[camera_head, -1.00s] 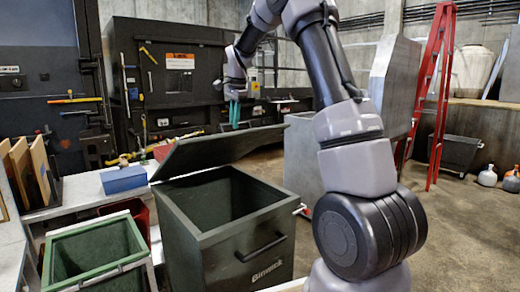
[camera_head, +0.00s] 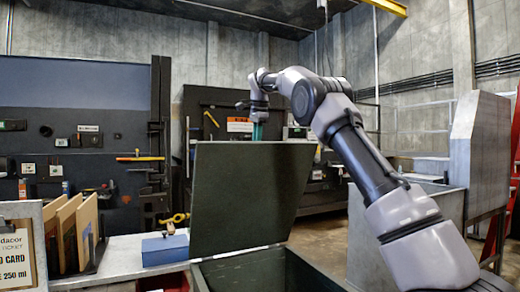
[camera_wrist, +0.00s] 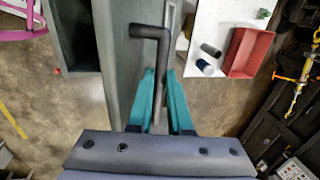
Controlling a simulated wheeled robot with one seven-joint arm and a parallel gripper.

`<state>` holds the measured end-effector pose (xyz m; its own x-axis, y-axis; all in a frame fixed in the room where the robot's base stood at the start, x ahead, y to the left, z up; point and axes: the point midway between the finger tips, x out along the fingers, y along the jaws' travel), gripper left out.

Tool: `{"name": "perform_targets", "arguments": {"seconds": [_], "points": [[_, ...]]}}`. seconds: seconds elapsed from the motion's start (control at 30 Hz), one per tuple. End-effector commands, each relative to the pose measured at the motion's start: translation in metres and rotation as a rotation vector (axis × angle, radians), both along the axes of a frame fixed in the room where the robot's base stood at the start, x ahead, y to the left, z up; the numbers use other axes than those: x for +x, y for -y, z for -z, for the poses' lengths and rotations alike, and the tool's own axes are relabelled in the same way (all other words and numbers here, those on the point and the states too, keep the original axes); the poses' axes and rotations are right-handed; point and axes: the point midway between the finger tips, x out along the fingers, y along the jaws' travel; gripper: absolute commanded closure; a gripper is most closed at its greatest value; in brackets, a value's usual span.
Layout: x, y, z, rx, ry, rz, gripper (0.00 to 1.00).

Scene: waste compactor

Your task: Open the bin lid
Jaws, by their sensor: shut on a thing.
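The dark green bin lid (camera_head: 248,195) stands nearly upright at the back of the dark green bin (camera_head: 285,270) in the head view. The open mouth of the bin shows at the bottom of the picture. My gripper (camera_head: 258,131) is at the lid's top edge, its teal fingers partly hidden behind the lid. In the wrist view, my gripper (camera_wrist: 157,98) is shut on the black bent handle (camera_wrist: 150,32), which runs down between the teal fingers. The lid's narrow edge (camera_wrist: 108,65) lies beside the fingers there.
A blue box (camera_head: 165,248) sits on the pale counter left of the bin. Wooden boards (camera_head: 78,232) stand in a rack farther left. A grey metal container (camera_head: 420,215) stands right of the bin. A red tray (camera_wrist: 250,53) shows in the wrist view.

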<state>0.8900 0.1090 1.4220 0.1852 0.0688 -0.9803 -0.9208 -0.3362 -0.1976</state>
Motion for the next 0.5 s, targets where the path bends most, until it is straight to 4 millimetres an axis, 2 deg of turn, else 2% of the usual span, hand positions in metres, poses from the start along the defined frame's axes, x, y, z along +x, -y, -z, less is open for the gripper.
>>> {"name": "perform_targets", "arguments": {"seconds": [0.03,0.43,0.47,0.5], "points": [[0.0018,-0.0005,0.0045,-0.004,-0.007,0.000,1.00],[0.0022,0.0000,0.0046,-0.005,-0.008,0.001,1.00],[0.0022,0.0001,0.0047,-0.005,-0.008,0.001,0.75],[0.0023,0.0001,0.0046,-0.005,-0.008,0.001,0.60]]}}
